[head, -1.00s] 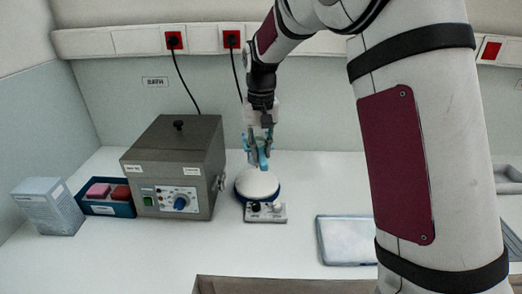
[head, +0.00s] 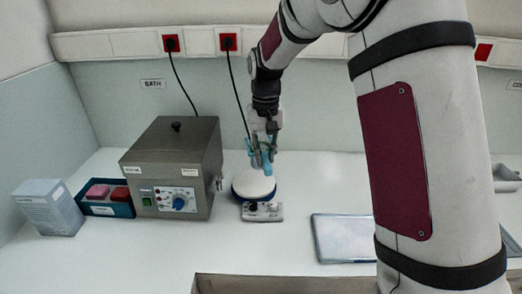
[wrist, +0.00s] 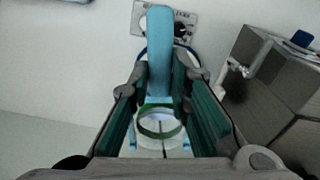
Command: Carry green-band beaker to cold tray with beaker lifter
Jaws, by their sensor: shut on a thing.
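My gripper (head: 262,150) is shut on the light-blue beaker lifter, just above the round white top of a small bench device. The lifter (wrist: 159,55) stands out between my fingers in the wrist view, and blue parts of it (head: 266,160) show in the head view. The green-band beaker (wrist: 158,121) shows beyond my fingers as a clear round rim with a green ring, with light-blue pieces beside it. I cannot tell whether the lifter grips it. A grey tray (head: 506,178) stands at the far right near a cut-off sign starting "CO".
The round-topped device (head: 254,186) has knobs in front. A grey bath box (head: 172,165) stands left of it, then a blue tray (head: 108,210) and a carton (head: 48,207). A flat pale tray (head: 343,238) lies front right. The bench between is clear.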

